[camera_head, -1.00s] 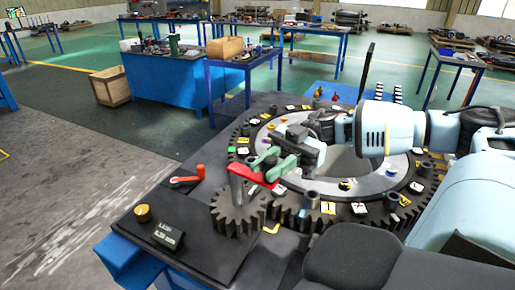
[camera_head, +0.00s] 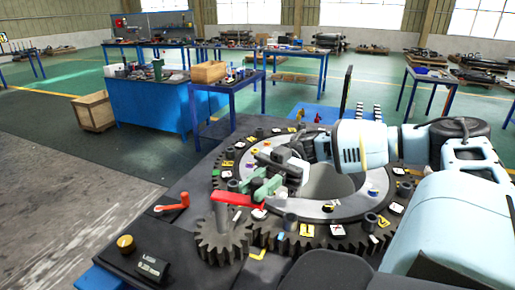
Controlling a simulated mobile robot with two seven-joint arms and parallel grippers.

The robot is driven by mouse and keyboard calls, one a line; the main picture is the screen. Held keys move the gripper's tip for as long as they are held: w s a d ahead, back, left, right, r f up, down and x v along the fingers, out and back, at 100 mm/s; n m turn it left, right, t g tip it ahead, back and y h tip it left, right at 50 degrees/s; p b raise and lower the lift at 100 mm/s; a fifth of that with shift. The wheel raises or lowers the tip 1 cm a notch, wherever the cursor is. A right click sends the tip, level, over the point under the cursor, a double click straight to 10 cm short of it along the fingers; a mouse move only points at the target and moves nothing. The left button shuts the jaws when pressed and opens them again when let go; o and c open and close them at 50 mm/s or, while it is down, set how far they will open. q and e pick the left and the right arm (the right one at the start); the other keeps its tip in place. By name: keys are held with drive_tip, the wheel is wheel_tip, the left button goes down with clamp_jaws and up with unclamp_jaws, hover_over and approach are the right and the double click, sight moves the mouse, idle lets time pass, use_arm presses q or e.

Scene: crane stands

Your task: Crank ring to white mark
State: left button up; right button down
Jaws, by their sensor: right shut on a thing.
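The large dark toothed ring (camera_head: 222,178) lies flat around a pale inner ring (camera_head: 345,208), with several yellow, white and coloured tags on it. The small pinion gear (camera_head: 222,242) stands at its near left edge. A red crank arm (camera_head: 236,199) sits on top of the pinion and points right. My right gripper (camera_head: 264,187), with green fingers, is shut on the crank handle at the red arm's right end; the fingers mostly hide the handle. Several white tags show, and I cannot tell which is the white mark. My left gripper is out of view.
A small red-orange lever (camera_head: 173,203) is left of the pinion. A brass knob (camera_head: 125,244) and a black labelled block (camera_head: 152,268) stand at the front left. Short posts rise from the ring. Blue workbenches (camera_head: 150,107) and a wooden crate (camera_head: 93,111) are farther back.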

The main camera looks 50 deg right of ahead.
drive_tip(key=shift+r, duration=0.1)
drive_tip(key=c, duration=1.3)
unclamp_jaws()
drive_tip(key=shift+w, duration=0.1)
drive_tip(key=shift+o, duration=0.2)
drive_tip(key=shift+d, duration=0.1)
drive_tip(key=d+b, duration=0.1)
drive_tip(key=d, duration=0.6)
drive_tip(key=shift+d, duration=0.35)
